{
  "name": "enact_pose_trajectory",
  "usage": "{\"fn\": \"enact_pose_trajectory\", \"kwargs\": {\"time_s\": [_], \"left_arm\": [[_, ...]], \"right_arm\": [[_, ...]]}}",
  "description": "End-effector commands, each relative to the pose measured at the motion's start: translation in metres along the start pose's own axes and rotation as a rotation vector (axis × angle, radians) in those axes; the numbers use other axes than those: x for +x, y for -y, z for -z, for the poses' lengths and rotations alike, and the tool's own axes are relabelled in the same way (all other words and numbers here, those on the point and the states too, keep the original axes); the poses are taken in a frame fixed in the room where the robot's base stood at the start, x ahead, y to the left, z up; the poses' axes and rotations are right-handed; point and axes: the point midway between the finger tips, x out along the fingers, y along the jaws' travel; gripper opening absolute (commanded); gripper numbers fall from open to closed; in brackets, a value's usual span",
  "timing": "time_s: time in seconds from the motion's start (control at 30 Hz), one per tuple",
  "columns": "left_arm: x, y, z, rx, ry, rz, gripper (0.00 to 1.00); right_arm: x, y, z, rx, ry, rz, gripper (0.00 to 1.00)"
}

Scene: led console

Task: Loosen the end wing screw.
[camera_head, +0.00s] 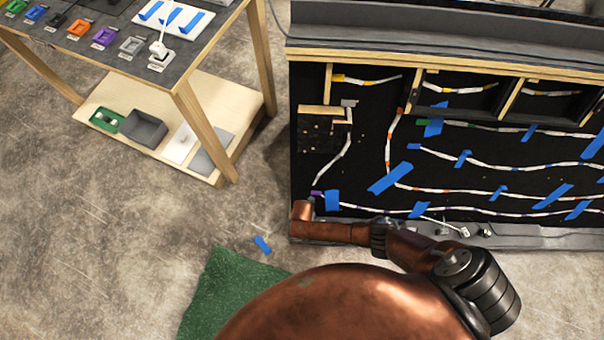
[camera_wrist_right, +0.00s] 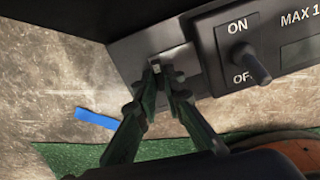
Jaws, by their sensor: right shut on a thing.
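The end wing screw (camera_wrist_right: 156,70) is mostly hidden between my fingertips in the right wrist view; only a small light bit shows there. It sits by a pale metal plate (camera_wrist_right: 178,57) at the end of the console's dark edge strip (camera_wrist_right: 140,45). My right gripper (camera_wrist_right: 163,74) has its green fingers closed together on the screw. In the head view my copper right arm reaches the lower left corner of the console (camera_head: 345,215), and its gripper is hidden there. My left gripper is in neither view.
An ON/OFF toggle switch (camera_wrist_right: 258,68) stands close right of my fingers. Light strips held by blue tape (camera_head: 390,177) run across the console's black panel. A wooden table (camera_head: 190,95) with coloured holders stands at the left. A green mat (camera_head: 225,290) lies on the floor.

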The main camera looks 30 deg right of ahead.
Motion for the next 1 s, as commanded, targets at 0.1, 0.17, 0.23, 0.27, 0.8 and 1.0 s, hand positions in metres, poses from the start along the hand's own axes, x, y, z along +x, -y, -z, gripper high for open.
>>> {"fn": "enact_pose_trajectory", "kwargs": {"time_s": [0.1,0.17,0.23,0.27,0.8,1.0], "left_arm": [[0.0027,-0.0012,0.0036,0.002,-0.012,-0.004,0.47],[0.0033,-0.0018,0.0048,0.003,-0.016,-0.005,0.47],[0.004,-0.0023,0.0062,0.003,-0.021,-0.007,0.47],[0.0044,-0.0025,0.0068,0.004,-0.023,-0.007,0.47],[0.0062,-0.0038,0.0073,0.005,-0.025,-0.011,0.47],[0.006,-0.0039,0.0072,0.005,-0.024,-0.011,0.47]], "right_arm": [[0.0029,0.0049,-0.0014,-0.053,0.001,0.007,0.0],[0.0027,0.0049,-0.0016,-0.074,0.001,0.007,0.0],[0.0025,0.0048,-0.0017,-0.093,0.001,0.007,0.0],[0.0025,0.0048,-0.0016,-0.1,0.001,0.007,0.0],[0.0021,0.0046,-0.0015,-0.126,0.001,0.007,0.0],[0.0016,0.0034,-0.0009,-0.126,0.001,0.005,0.21]]}}
